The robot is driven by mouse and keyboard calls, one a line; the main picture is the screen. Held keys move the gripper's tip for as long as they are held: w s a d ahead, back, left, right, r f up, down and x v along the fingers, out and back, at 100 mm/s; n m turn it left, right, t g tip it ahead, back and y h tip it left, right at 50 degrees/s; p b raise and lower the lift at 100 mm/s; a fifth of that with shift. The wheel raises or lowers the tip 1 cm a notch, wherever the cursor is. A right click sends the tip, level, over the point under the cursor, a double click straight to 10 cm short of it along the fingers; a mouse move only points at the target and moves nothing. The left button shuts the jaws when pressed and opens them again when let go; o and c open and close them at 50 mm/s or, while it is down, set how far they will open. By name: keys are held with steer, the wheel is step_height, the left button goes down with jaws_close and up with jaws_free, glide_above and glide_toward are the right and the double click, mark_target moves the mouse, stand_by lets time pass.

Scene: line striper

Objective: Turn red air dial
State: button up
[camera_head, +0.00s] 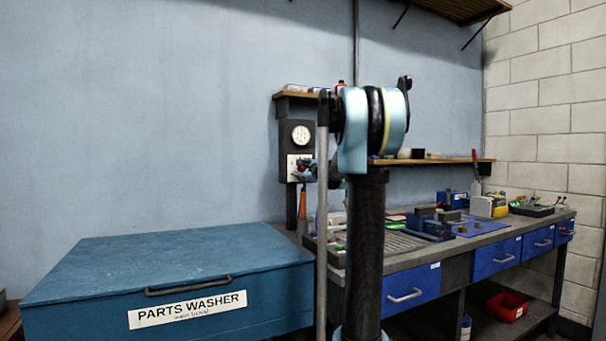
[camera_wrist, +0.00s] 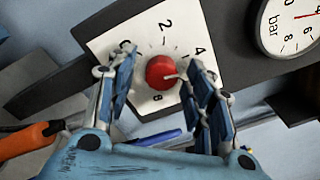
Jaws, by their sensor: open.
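The red air dial (camera_wrist: 161,72) is a round knob on a white plate with numbers around it. The plate (camera_wrist: 103,45) is on a dark panel, tilted in the wrist view. My gripper (camera_wrist: 160,80) is open, with one finger on each side of the dial; I cannot tell whether either finger touches it.
The blue parts washer (camera_head: 100,262) stands at the left front. A workbench with blue drawers (camera_head: 493,256) and tools on top runs to the right. An orange handle (camera_wrist: 28,140) lies near my gripper's left finger. Shelves (camera_head: 432,161) are on the wall.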

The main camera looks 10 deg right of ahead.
steer(key=c, duration=1.1)
steer(key=shift+o, duration=0.2)
steer(key=shift+n, duration=1.1)
steer(key=shift+s, duration=0.1)
steer(key=o, duration=1.1)
steer(key=shift+c, duration=0.2)
steer(key=v, duration=1.1)
steer(key=shift+s+d+f, duration=0.15)
steer(key=shift+s+d, duration=0.05)
steer(key=shift+s, duration=0.2)
